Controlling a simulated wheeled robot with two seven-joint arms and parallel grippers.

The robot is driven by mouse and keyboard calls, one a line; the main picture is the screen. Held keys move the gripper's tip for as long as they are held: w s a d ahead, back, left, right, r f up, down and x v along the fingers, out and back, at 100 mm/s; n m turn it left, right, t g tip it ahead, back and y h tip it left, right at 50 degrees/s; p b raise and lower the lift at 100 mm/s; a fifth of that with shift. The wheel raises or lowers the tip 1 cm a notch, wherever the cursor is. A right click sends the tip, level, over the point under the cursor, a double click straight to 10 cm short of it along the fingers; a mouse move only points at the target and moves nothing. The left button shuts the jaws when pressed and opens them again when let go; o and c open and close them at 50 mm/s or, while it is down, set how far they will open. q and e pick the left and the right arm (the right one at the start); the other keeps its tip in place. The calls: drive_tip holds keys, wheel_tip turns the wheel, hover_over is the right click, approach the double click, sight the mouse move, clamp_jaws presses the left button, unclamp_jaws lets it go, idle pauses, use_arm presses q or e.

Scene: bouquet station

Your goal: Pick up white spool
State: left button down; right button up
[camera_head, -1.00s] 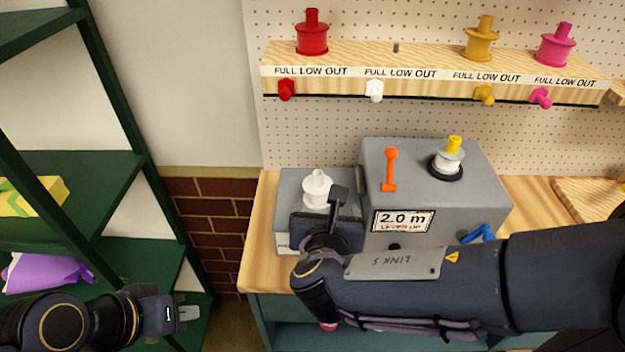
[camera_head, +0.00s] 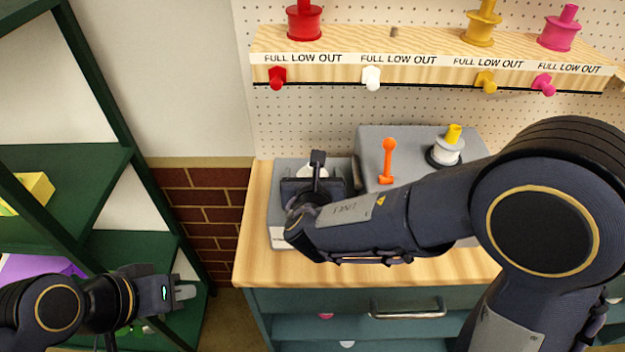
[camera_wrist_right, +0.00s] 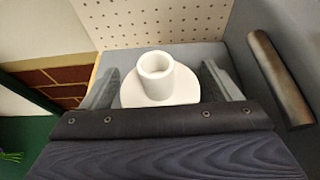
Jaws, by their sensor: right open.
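The white spool (camera_wrist_right: 157,75) stands upright in the right wrist view, with a round hub above a wide flange. My right gripper (camera_wrist_right: 160,88) is open, with one finger on each side of the spool's flange. I cannot tell whether the fingers touch it.
A wooden shelf (camera_head: 345,42) above holds red, yellow and pink spools. A green rack (camera_head: 105,130) stands left. A metal cylinder (camera_wrist_right: 280,75) is close to my right gripper.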

drive_tip(key=c, duration=1.2)
drive_tip(key=shift+r, duration=0.1)
